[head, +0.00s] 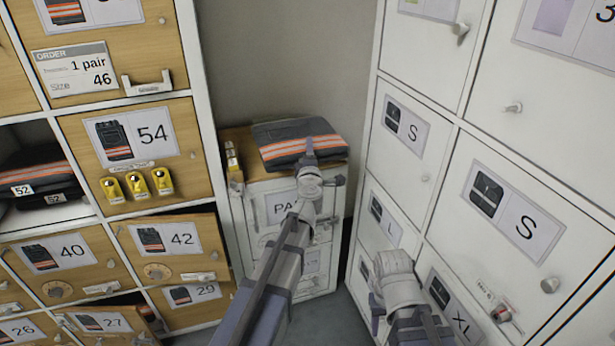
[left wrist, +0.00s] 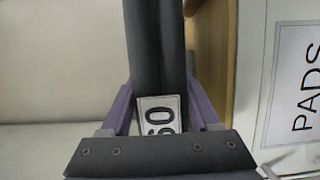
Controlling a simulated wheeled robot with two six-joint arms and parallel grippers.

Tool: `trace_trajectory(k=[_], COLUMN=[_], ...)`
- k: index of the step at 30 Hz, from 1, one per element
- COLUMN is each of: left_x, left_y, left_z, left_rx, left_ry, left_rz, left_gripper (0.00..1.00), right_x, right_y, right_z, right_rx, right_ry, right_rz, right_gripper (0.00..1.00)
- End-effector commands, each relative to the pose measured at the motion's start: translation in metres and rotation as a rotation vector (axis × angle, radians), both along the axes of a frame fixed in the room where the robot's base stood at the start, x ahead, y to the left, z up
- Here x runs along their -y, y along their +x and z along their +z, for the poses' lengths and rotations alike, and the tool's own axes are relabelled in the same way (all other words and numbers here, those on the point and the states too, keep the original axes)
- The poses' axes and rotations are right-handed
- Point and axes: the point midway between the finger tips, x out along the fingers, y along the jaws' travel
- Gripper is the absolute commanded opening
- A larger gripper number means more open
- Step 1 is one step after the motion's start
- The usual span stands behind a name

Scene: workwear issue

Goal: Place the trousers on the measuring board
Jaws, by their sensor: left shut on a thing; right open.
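The folded dark trousers with orange and pale stripes (head: 300,140) are over the top of the narrow white PADS cabinet. My left gripper (head: 308,152) is shut on their near edge. The left wrist view shows the trousers (left wrist: 158,50) edge-on between the fingers, with a white size tag (left wrist: 160,115) ending in 0; its first digit is hard to read. That view shows a gap between the trousers and the cabinet's wooden top. My right gripper (head: 385,290) is open and empty, low in front of the white lockers. I cannot make out a measuring board.
The PADS cabinet (head: 262,225) stands between wooden lockers (head: 140,195) on the left and white lockers (head: 450,190) on the right. An open cubby at left holds dark garments tagged 52 (head: 35,172). Some lower wooden doors stand ajar. Grey floor (head: 325,322) shows below.

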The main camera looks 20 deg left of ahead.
Motion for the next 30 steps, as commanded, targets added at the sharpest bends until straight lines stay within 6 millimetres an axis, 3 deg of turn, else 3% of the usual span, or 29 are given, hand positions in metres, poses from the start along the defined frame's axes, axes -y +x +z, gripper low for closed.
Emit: trace_trajectory(k=[1,5,14,24,30], left_x=[0.000,0.000,0.000,0.000,0.000], left_y=[0.000,0.000,0.000,0.000,0.000], left_z=[-0.016,-0.032,-0.036,-0.070,-0.071], left_rx=[-0.001,-0.001,-0.001,-0.001,-0.001], left_ry=[0.002,0.002,0.002,0.002,0.002], left_rz=[0.000,0.000,0.000,0.000,0.000], left_gripper=[0.00,0.00,0.00,0.00,0.00], right_x=[0.000,0.000,0.000,0.001,0.001], right_y=[0.000,0.000,0.000,0.000,0.000], right_z=[-0.016,-0.032,-0.036,-0.070,-0.071], right_rx=[0.000,0.000,0.000,0.002,0.002], right_ry=[0.000,0.000,-0.001,-0.006,-0.007], right_rz=[0.000,0.000,0.000,0.002,0.002], right_gripper=[0.50,0.50,0.50,0.50,0.50])
